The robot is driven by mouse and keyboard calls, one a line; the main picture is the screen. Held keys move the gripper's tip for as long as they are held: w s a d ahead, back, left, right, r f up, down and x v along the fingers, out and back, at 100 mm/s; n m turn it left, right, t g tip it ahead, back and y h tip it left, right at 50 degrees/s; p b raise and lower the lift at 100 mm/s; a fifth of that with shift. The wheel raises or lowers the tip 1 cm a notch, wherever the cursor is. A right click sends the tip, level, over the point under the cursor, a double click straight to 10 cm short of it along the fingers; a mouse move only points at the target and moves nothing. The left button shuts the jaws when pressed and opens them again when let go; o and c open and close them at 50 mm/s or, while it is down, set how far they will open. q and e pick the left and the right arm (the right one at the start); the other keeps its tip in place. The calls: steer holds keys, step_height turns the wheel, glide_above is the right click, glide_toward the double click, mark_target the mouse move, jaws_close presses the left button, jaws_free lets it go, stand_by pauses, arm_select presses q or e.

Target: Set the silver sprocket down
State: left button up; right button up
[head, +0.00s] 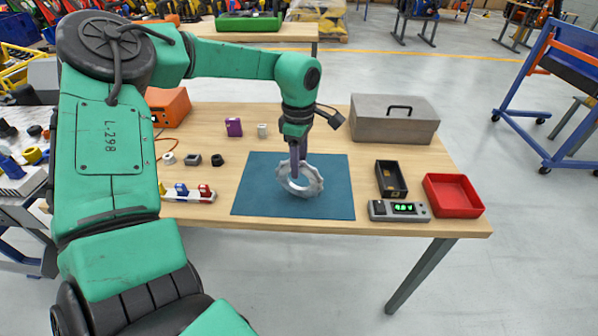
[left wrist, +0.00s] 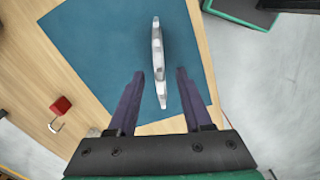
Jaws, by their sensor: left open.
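The silver sprocket (head: 313,188), a toothed ring with a large hole, stands on edge on the blue-green mat (head: 255,200). In the left wrist view the sprocket (left wrist: 158,50) appears nearly edge-on, with its near end between my fingers. My left gripper (head: 297,168) reaches down over it from above. In the left wrist view its two purple fingers (left wrist: 159,76) are apart, one on each side of the sprocket, with visible gaps. The finger tips partly cover the ring in the head view. My right gripper is not in view.
Right of the mat are a black bin (head: 391,180), a red tray (head: 453,196) and a scale with a lit display (head: 399,210). A grey toolbox (head: 394,120) stands behind. Small parts and a white rack (head: 188,196) lie left. The mat around the sprocket is clear.

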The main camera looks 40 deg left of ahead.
arm_select(q)
jaws_close()
steer(key=shift+r, duration=0.1)
stand_by(1.2)
